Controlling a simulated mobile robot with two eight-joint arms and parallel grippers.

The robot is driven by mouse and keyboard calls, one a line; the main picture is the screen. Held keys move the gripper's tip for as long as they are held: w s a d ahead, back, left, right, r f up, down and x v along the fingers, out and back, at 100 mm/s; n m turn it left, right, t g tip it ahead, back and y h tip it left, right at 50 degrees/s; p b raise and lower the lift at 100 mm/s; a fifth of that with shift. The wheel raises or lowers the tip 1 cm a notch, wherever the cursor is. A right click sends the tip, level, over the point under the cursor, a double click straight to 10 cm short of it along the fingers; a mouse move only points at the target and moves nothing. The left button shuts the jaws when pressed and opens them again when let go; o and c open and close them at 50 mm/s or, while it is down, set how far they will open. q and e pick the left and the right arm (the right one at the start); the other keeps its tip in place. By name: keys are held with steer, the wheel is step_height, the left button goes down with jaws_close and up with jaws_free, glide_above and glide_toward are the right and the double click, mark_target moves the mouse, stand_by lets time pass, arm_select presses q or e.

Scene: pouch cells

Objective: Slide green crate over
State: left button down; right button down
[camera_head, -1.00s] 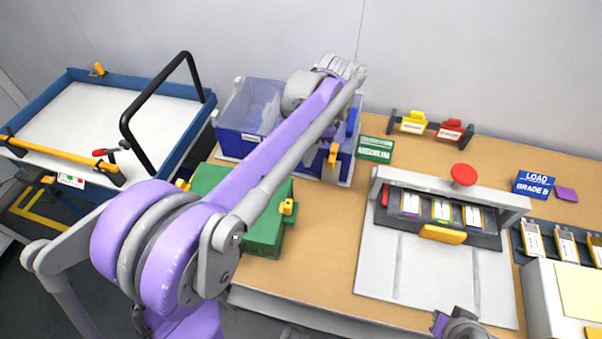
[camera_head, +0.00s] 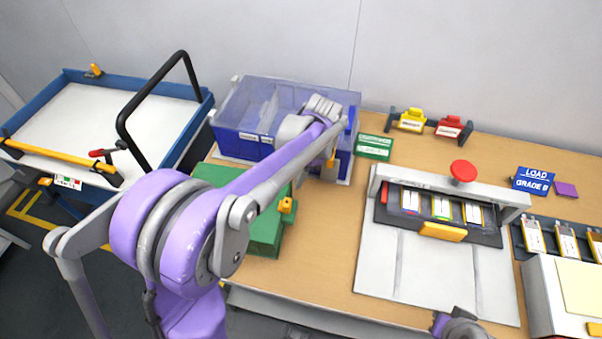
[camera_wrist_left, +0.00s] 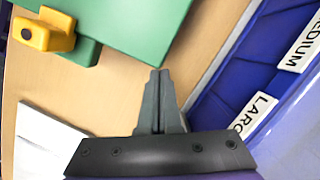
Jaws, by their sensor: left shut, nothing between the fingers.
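The green crate (camera_head: 265,236) stands on the wooden bench, left of the press, partly hidden behind my left arm. A yellow latch (camera_head: 287,205) sits on its right side. In the left wrist view the green crate (camera_wrist_left: 135,22) fills the upper left, with the yellow latch (camera_wrist_left: 45,32) beside it. My left gripper (camera_wrist_left: 160,75) is shut and empty, pointing down between the crate and the blue bin; I see no contact with the crate. In the head view the left gripper (camera_head: 331,170) hangs in front of the blue bin. Part of my right arm shows at the bottom edge; its fingers cannot be made out.
A blue divided bin (camera_head: 238,143) with labels stands behind the crate. A press (camera_head: 450,205) with a red knob stands to the right on a grey plate. A blue-rimmed cart (camera_head: 58,85) with a black handle is at the left. Bare bench lies between crate and press.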

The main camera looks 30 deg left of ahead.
arm_select(q)
steer(key=shift+s+a, duration=0.7)
